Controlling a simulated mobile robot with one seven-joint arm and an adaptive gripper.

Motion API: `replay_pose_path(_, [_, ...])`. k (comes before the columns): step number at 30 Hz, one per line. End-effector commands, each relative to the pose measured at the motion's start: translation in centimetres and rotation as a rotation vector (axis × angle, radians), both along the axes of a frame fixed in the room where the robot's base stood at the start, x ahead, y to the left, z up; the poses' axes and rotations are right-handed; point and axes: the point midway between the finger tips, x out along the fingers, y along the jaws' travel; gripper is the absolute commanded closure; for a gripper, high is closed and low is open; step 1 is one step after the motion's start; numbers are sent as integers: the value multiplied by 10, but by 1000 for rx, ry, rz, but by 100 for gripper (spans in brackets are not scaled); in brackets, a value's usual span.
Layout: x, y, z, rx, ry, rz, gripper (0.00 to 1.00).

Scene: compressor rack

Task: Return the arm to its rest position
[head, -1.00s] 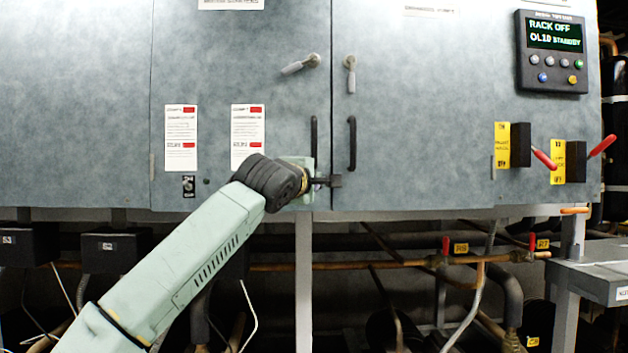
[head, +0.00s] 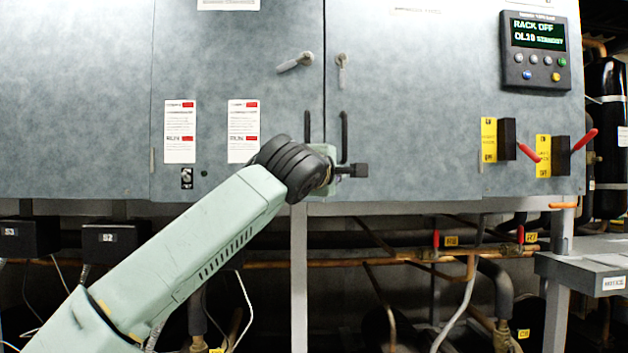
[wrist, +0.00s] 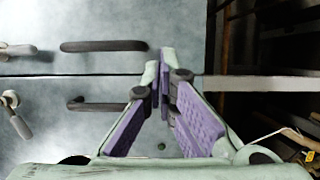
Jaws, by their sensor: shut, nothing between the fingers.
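My gripper (head: 358,170) is in front of the lower edge of the grey cabinet doors, at the end of my pale green arm. In the wrist view my gripper (wrist: 160,75) has its purple-padded fingers meeting at the tips, with nothing between them. Two dark door handles (head: 344,137) stand just above and behind it in the head view. In the wrist view the handles (wrist: 104,46) lie to the left of the fingers, apart from them. The gap between fingertips and doors is hard to judge.
A control panel (head: 534,52) reads "RACK OFF". Two switches with red levers (head: 528,152) sit below it. Copper pipes (head: 400,258) and hoses run under the cabinet. A grey bench (head: 590,262) stands at right. Two latches (head: 295,62) sit higher on the doors.

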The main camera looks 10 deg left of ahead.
Motion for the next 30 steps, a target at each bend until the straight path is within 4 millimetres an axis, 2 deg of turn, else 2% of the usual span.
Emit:
replay_pose_path(1, [-6,-10,-1,5,-4,-2,100])
replay_pose_path(6, [-15,-27,0,3,-1,-1,100])
replay_pose_path(14, [-20,-35,1,-10,-1,-12,100])
replay_pose_path(17, [-32,-61,0,-122,0,-133,100])
replay_pose_path(20, [-67,-105,7,-343,0,-371,100])
replay_pose_path(22, [-109,-131,22,-547,0,-583,100])
replay_pose_path(23, [-130,-137,30,-636,3,-675,100])
replay_pose_path(24, [-160,-141,41,-752,4,-794,100])
replay_pose_path(26, [-204,-138,55,-915,11,-966,100])
replay_pose_path(27, [-232,-129,64,-1019,16,-1076,100])
replay_pose_path(29, [-274,-111,73,-1164,25,-1234,100])
replay_pose_path(30, [-299,-95,77,-1255,32,-1335,100])
